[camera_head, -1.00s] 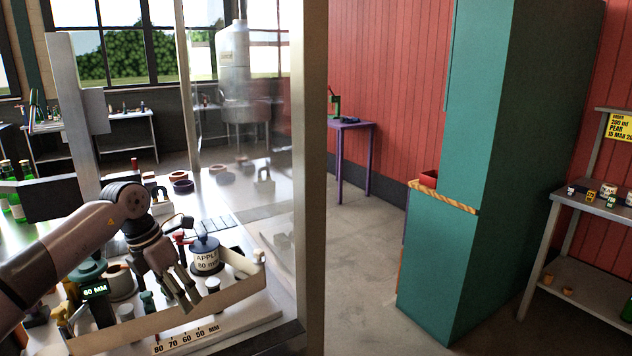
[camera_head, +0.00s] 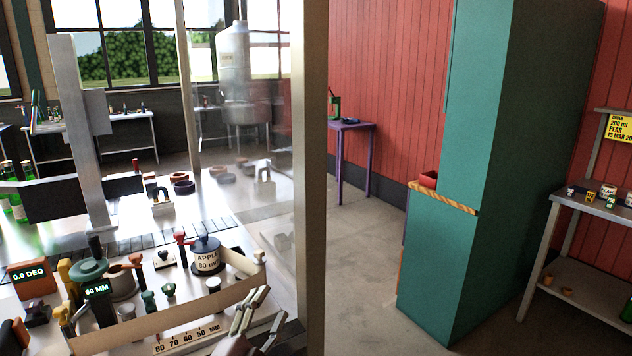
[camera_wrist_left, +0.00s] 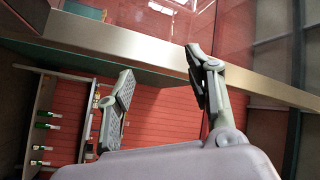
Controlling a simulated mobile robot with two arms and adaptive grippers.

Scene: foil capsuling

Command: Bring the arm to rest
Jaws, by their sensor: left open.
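My left gripper (camera_head: 258,318) is low in the head view, at the front right corner of the bench tray. Its fingers point up and are apart, with nothing between them. In the left wrist view the two fingers (camera_wrist_left: 160,88) are spread and empty, with a metal bar and a red wall beyond. Most of my left arm is below the head view's edge. My right gripper is in neither view.
A low-walled tray (camera_head: 150,322) holds a pot marked APPLE (camera_head: 207,256), a green dial marked 60 MM (camera_head: 90,275) and several knobs. A pale post (camera_head: 311,150) stands right of the gripper. A teal cabinet (camera_head: 480,180) stands beyond open floor (camera_head: 365,240).

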